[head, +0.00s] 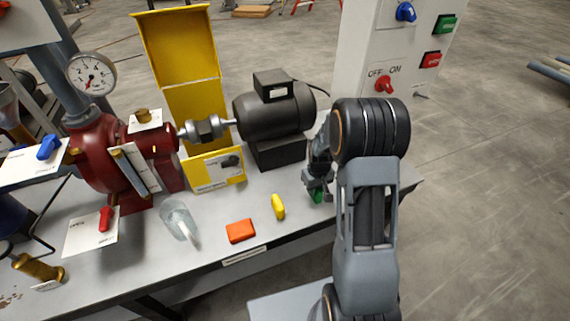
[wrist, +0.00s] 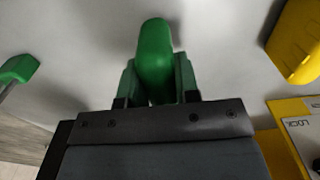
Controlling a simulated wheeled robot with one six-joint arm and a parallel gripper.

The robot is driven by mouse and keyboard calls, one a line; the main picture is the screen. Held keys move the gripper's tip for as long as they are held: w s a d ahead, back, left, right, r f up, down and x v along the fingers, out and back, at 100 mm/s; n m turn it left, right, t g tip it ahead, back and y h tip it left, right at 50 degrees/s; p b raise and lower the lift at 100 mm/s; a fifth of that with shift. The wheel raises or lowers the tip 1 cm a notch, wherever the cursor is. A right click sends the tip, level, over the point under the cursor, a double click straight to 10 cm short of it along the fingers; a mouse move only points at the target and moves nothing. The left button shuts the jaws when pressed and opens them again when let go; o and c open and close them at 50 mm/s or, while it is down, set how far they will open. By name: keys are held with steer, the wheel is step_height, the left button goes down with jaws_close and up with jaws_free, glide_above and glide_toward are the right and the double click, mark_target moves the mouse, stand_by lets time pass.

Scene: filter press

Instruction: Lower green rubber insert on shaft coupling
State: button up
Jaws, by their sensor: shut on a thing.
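The shaft coupling (head: 205,128) is a grey metal piece between the red pump and the black motor, with the yellow guard (head: 180,50) standing open behind it. My gripper (head: 318,186) is over the right end of the bench, right of and apart from the coupling. It is shut on the green rubber insert (head: 317,197), mostly hidden by the jaws in the head view. In the wrist view the insert (wrist: 155,55) is a rounded green block sticking out between the fingers. I cannot tell whether it touches the bench top.
The black motor (head: 275,112) stands between my gripper and the coupling. A switch cabinet (head: 385,50) rises behind my arm.

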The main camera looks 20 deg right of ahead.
step_height(320, 180, up, 3)
steer(key=p, duration=0.3)
steer(key=shift+r, duration=0.2)
steer(key=shift+r+p, duration=1.7)
steer(key=shift+r, duration=0.55)
steer(key=shift+s, duration=0.15)
